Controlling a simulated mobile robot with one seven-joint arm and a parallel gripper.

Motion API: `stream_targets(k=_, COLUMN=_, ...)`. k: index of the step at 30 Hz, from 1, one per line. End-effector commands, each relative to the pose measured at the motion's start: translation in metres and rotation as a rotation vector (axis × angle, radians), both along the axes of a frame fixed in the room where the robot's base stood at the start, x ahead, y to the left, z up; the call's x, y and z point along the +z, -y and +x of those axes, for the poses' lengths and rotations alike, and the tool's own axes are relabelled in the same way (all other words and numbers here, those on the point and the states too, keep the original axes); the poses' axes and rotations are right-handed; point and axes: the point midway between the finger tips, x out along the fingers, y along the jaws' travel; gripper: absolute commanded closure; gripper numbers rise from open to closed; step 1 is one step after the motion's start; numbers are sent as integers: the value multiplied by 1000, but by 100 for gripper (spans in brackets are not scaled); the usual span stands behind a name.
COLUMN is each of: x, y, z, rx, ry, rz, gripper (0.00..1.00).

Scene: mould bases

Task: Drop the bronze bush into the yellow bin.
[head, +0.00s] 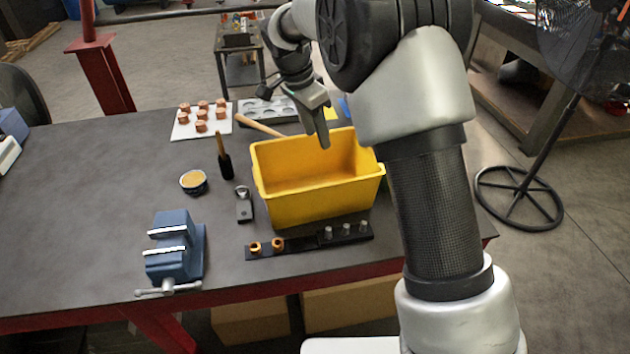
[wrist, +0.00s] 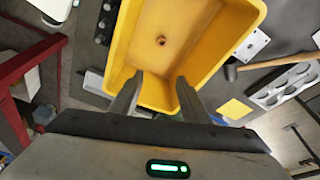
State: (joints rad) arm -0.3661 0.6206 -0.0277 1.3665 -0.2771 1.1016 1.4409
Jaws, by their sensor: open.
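The yellow bin (head: 315,205) stands upright on the dark table, right of centre. In the wrist view, the yellow bin (wrist: 208,68) shows its inside, with one small bronze bush (wrist: 161,41) on its floor. The head view does not show that bush. My gripper (head: 321,142) is over the bin's back part. In the wrist view, my gripper (wrist: 158,85) has its two fingers apart with nothing between them. Two more bronze bushes, one at the left end (head: 255,248) and one beside it (head: 277,244), sit on a black rail in front of the bin.
The black rail (head: 310,241) also carries several grey pins. A blue vise (head: 173,245), a small bowl (head: 193,183) and a brush (head: 224,160) are left of the bin. A white board (head: 183,132) with copper pieces and a mallet (head: 258,126) lie behind.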

Motion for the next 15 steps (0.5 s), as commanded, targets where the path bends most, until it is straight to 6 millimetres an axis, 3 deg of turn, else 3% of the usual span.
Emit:
stream_targets(k=9, x=76, y=-18, z=-11, rx=0, ry=3, rz=1, gripper=58)
stream_targets(k=15, x=105, y=-24, z=-16, rx=1, ry=2, rz=1, gripper=58)
